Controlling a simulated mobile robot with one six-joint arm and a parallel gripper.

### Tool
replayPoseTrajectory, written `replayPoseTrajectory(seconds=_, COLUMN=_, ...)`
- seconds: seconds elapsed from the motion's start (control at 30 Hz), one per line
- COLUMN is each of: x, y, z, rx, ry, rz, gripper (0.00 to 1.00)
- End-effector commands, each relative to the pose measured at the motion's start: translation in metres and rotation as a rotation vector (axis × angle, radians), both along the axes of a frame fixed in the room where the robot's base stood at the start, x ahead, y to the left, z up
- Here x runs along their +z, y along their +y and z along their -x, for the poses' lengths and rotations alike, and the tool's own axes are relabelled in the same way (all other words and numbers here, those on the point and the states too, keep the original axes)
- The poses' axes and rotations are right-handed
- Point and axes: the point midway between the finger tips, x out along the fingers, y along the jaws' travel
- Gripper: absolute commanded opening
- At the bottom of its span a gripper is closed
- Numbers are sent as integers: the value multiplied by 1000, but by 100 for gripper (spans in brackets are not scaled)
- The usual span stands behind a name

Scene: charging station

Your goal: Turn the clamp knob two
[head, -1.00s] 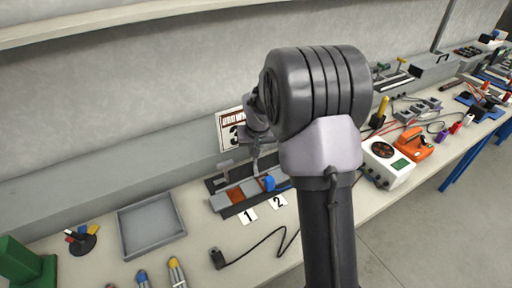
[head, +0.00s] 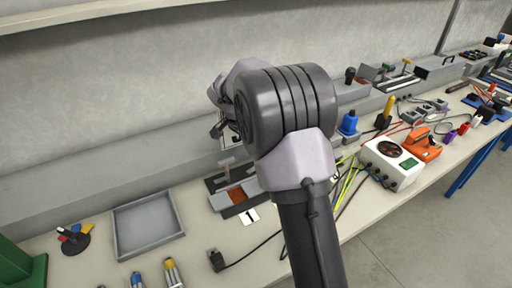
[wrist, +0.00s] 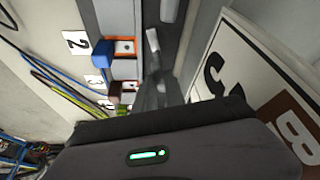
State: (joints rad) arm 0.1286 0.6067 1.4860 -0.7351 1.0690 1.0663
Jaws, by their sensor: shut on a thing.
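In the wrist view, my gripper (wrist: 155,82) reaches in beside the row of clamp stations, its dark fingers blurred. It is shut on clamp knob two, which looks to be the light grey bar (wrist: 152,40) at its fingertips; the exact contact is hard to see. The number 2 card (wrist: 75,43) lies to the left, with a blue block (wrist: 103,53) and an orange-and-white plate (wrist: 124,47) between. In the head view my arm hides knob two and the gripper's fingertips. Another clamp's grey handle (head: 226,162) stands above the number 1 card (head: 250,215).
A sign board (wrist: 270,70) stands close on the right in the wrist view. A number 3 card (wrist: 94,80) and coloured cables (wrist: 60,90) lie to the left. In the head view, a grey tray (head: 147,228) is left and a white meter box (head: 391,164) right.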

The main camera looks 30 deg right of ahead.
Motion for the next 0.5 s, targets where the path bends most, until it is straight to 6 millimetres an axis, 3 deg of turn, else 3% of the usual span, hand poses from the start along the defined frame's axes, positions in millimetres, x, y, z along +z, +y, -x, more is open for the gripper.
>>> replayPoseTrajectory(seconds=0.5, x=-1, y=1, z=-1, rx=-181, ry=1, rz=-2, gripper=0)
